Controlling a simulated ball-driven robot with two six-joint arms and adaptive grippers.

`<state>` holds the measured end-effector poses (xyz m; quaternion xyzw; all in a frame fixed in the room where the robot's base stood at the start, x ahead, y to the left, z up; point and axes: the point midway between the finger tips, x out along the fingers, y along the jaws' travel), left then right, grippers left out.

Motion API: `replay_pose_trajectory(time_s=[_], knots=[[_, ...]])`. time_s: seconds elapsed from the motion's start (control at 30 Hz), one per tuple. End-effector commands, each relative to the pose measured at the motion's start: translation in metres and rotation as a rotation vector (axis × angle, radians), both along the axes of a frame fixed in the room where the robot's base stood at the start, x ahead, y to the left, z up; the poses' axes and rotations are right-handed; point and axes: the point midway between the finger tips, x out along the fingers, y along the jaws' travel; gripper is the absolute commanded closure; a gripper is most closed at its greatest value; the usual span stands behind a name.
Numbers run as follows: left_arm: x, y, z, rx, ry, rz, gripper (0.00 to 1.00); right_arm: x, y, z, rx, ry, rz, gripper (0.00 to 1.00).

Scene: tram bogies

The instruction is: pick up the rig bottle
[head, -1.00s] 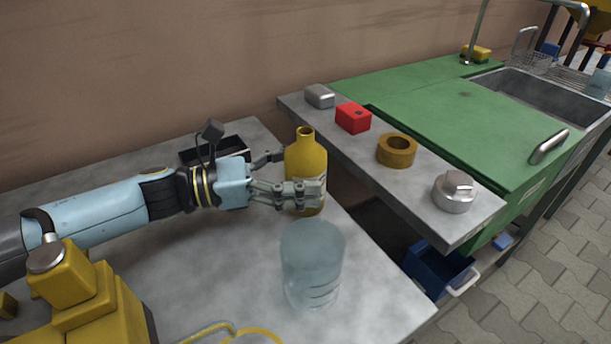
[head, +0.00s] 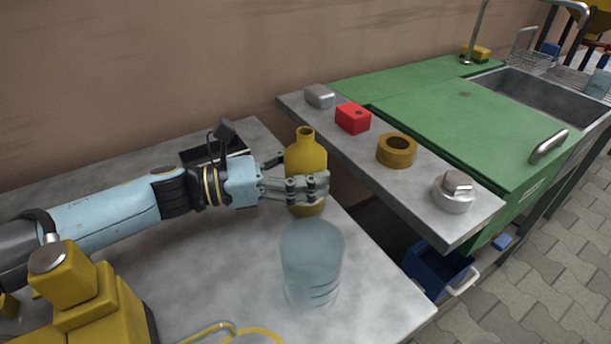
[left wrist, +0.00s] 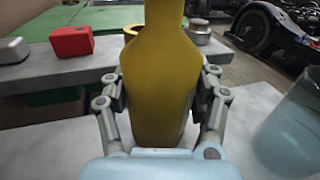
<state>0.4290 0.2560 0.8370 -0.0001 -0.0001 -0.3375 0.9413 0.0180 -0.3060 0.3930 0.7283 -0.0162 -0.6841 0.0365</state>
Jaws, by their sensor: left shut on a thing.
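The rig bottle (head: 306,158) is a yellow bottle with a narrow neck. It stands upright near the right edge of the grey table in the head view. In the left wrist view the bottle (left wrist: 158,85) fills the middle, between the two fingers. My left gripper (head: 300,182) is shut on the bottle's body, one finger on each side. In the left wrist view the gripper (left wrist: 160,100) touches it from both sides. The lower front of the bottle is partly hidden by a finger in the head view. My right gripper is not in view.
A translucent bluish container (head: 311,262) stands close in front of the bottle. On the neighbouring grey ledge are a red block (head: 353,118), a brass ring (head: 396,162), a silver block (head: 319,96) and a silver knobbed piece (head: 454,203). A blue bin (head: 437,268) sits below.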

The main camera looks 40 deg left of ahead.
Motion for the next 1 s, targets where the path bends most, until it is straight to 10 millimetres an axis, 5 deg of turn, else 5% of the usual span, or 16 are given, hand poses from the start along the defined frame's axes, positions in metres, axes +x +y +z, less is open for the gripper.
replay_pose_trajectory(time_s=[0.47,1.0], knots=[[0.0,0.0,0.007,0.001,-0.002,0.0,0.88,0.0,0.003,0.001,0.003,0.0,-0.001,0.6],[0.0,0.0,0.05,0.002,-0.003,-0.002,0.88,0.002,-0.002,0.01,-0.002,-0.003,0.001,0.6]])
